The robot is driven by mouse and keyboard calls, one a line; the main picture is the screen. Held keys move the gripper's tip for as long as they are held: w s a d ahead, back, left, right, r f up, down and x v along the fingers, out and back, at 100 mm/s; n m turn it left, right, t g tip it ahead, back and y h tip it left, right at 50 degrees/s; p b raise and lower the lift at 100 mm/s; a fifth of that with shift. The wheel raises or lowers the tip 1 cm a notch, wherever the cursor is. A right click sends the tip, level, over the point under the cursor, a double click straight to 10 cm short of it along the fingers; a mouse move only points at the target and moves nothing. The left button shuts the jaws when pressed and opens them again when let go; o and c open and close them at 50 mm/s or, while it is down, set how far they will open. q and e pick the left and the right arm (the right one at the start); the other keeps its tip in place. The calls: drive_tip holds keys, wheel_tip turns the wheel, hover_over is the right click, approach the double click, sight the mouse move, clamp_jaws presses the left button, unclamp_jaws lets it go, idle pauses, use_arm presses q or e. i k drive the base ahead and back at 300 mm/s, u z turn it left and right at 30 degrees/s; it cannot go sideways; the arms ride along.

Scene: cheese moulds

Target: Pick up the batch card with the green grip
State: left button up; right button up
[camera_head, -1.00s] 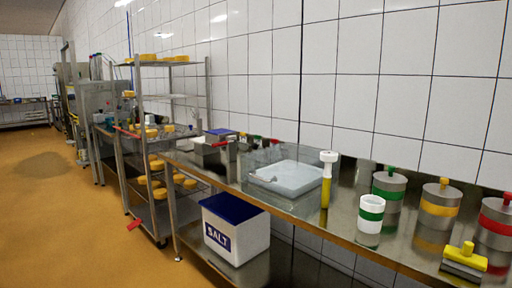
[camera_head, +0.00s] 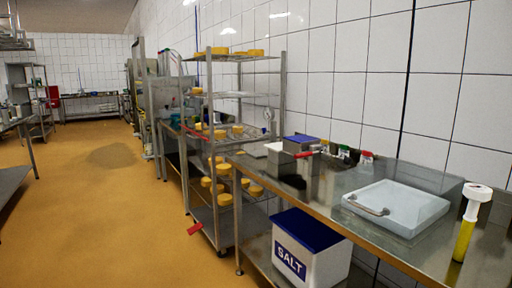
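A small white card with a green grip (camera_head: 344,151) stands at the back of the steel counter (camera_head: 318,196), near the tiled wall. It is between a similar item with a yellow grip (camera_head: 325,145) and a white card with a red grip (camera_head: 366,157). They are small in the picture, so details of the cards cannot be made out. Neither of my grippers shows in this view.
A pale lidded basin (camera_head: 402,205) and a yellow tube with a white cap (camera_head: 468,222) stand on the counter. A salt bin (camera_head: 325,266) is below. A rack with cheeses (camera_head: 281,100) stands beyond. The floor (camera_head: 115,215) at left is open.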

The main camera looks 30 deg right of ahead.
sight(343, 151)
drive_tip(key=u, duration=0.2)
drive_tip(key=i, duration=1.45)
drive_tip(key=z, duration=0.3)
